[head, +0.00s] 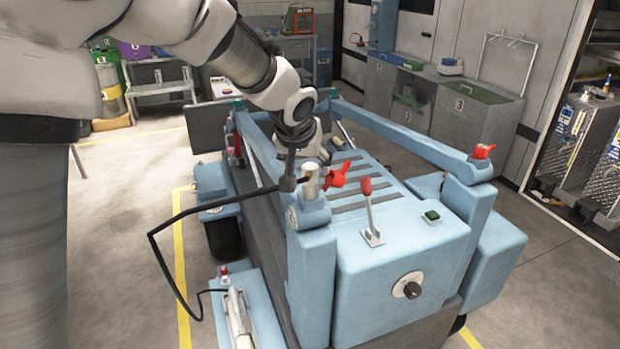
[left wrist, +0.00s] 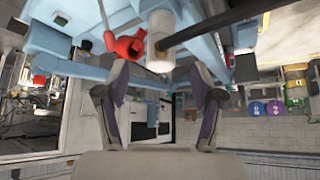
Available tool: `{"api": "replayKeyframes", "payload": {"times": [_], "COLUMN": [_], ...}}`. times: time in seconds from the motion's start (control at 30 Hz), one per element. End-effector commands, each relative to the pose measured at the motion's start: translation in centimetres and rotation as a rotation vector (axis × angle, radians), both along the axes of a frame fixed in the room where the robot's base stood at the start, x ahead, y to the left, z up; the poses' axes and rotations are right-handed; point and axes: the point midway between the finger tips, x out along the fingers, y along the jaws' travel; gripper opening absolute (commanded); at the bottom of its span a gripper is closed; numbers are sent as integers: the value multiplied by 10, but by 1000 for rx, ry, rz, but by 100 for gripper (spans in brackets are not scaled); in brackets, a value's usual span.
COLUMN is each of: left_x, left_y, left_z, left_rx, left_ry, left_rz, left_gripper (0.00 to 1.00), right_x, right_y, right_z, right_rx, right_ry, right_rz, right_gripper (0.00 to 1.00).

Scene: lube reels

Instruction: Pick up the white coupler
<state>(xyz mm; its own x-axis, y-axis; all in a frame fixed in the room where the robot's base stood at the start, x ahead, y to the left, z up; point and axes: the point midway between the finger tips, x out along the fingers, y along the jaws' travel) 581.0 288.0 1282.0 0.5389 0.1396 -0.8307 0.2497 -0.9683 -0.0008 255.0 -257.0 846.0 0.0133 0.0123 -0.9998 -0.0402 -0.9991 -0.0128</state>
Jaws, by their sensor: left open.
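The white coupler (head: 311,181) is a pale upright cylinder on top of the blue corner post (head: 312,213). A black hose (head: 170,216) comes up to its left side. In the left wrist view the coupler (left wrist: 162,38) shows at the top, ahead of the fingertips, with a dark rod crossing beside it. My left gripper (left wrist: 162,78) is open, its two fingers spread and nothing between them. In the head view, much of the gripper is hidden by my left arm, just above and behind the coupler. My right gripper is not in view.
A red valve handle (head: 337,178) sits just right of the coupler; it also shows in the left wrist view (left wrist: 125,45). Grey cabinets (head: 470,120) stand behind.

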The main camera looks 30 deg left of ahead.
Motion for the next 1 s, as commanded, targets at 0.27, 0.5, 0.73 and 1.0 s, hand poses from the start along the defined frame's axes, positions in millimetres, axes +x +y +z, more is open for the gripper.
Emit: {"api": "replayKeyframes", "payload": {"times": [0.27, 0.5, 0.73, 1.0], "left_x": [20, 21, 21, 21], "left_y": [5, 6, 6, 6], "left_z": [-39, -41, -41, -42], "left_rx": [-2, -2, -2, -2], "left_ry": [5, 3, 4, 5], "left_rz": [-1, -1, -1, -1], "left_gripper": [67, 56, 0, 0], "right_x": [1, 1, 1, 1], "right_y": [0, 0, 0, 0], "right_z": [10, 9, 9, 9], "right_rx": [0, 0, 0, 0], "right_ry": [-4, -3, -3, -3], "right_rz": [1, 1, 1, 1], "right_gripper": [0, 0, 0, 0]}}
